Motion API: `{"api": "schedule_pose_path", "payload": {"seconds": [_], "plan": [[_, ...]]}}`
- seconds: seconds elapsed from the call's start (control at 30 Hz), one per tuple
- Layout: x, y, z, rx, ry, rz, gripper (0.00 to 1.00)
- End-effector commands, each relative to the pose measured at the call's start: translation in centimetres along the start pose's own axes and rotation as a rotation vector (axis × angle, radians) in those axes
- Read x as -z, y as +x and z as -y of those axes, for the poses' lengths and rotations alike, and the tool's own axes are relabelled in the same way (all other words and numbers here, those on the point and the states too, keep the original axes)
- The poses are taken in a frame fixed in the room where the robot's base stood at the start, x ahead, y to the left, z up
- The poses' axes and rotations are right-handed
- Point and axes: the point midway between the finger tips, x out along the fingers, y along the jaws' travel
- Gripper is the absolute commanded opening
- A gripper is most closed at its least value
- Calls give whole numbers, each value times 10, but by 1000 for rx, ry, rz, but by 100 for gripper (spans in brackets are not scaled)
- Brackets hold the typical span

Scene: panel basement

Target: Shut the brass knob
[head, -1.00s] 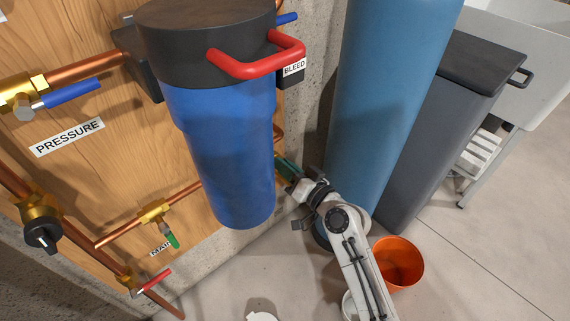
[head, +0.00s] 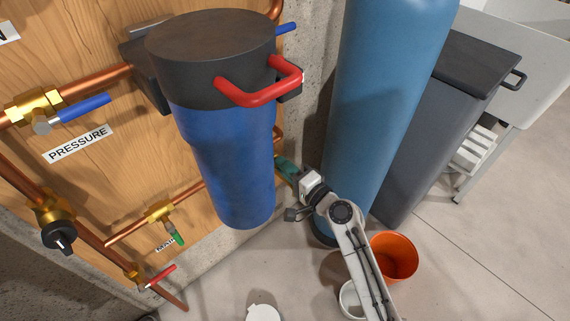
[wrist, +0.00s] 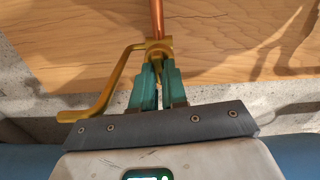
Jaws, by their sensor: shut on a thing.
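In the wrist view, a brass tap (wrist: 152,48) sits at the lower end of a copper pipe in front of the wooden board. A bent brass spout (wrist: 116,85) runs from it to the left and down. My gripper (wrist: 158,68), with its green fingers, is shut on the brass knob at the tap's front. The fingertips hide most of the knob, so its turn angle cannot be told. In the head view, my gripper (head: 284,165) reaches in behind the blue filter, which hides the tap.
The blue filter housing (head: 225,165) with a red handle (head: 258,92) hangs left of my gripper. A tall blue tank (head: 380,100) stands close on the right. An orange bucket (head: 395,258) and a white container (head: 350,300) stand on the floor below. Other valves line the board.

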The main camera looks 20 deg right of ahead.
Motion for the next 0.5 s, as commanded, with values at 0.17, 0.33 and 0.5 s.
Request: {"api": "schedule_pose_path", "payload": {"seconds": [0.17,0.33,0.5], "plan": [[1,0,0,-2,72,-3,0],[1,-1,-1,-2,108,-3,0],[1,-1,-2,-1,120,-3,0]]}}
